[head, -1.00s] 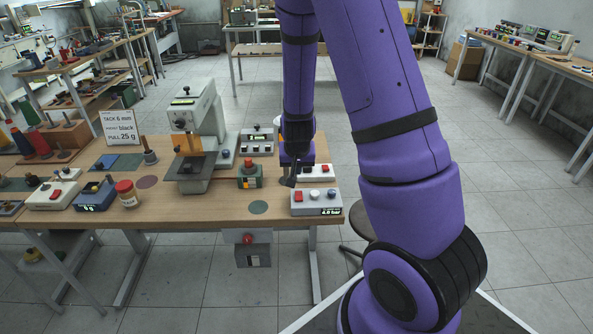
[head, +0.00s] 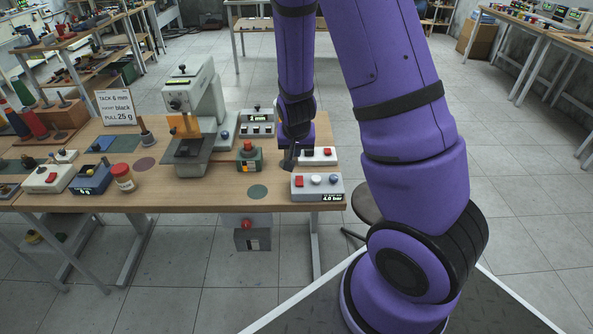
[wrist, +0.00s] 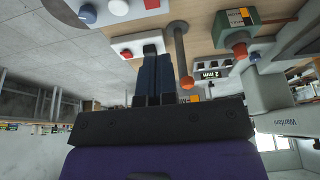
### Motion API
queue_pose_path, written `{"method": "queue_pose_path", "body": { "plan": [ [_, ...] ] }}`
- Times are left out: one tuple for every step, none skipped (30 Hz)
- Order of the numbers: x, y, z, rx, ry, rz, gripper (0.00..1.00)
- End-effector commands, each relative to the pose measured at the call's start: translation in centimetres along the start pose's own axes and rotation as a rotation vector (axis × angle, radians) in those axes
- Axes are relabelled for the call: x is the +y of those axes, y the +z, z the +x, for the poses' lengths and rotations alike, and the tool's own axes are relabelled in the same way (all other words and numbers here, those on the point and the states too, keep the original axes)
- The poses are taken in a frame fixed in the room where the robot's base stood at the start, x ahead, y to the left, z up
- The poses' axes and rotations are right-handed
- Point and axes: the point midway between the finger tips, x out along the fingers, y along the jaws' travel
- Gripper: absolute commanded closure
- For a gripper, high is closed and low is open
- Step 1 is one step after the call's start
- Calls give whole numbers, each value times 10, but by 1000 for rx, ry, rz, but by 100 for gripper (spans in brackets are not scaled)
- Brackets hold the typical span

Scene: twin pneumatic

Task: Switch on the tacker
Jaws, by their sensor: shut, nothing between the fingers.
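The tacker (head: 195,95) is a grey machine with a yellow guard, standing on the bench left of my gripper. A white switch box (head: 320,156) with a red button lies just right of my gripper (head: 289,165). In the wrist view, my shut, empty gripper (wrist: 152,55) has its fingertips over this box (wrist: 125,40), hiding part of its top. The red button (wrist: 127,54) shows beside the fingertips. I cannot tell whether they touch. A front box (head: 318,187) has a red button, a white knob, a blue knob and a "4.0 bar" display.
A green box with a red button (head: 249,158) stands left of my gripper. A display box (head: 257,122) is behind it. A grey box with a red button (head: 250,233) hangs under the bench edge.

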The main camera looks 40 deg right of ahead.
Motion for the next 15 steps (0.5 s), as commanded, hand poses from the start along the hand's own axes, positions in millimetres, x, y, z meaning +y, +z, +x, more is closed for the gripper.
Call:
{"method": "queue_pose_path", "body": {
  "plan": [
    [0,0,0,0,0,0,100],
    [0,0,0,0,0,0,100],
    [0,0,1,0,0,0,100],
    [0,0,1,0,0,0,100],
    [0,0,2,0,1,0,100],
    [0,0,4,-1,1,1,100],
    [1,0,7,-1,2,1,100],
    [1,0,9,-2,3,1,100],
    [1,0,13,-2,3,2,100],
    [1,0,16,-1,3,2,100],
    [1,0,20,-2,3,2,100],
    [1,0,26,-3,3,2,100],
    [1,0,30,-3,3,2,100],
    [1,0,34,-3,3,1,100],
    [1,0,40,-3,3,0,100]
  ]
}}
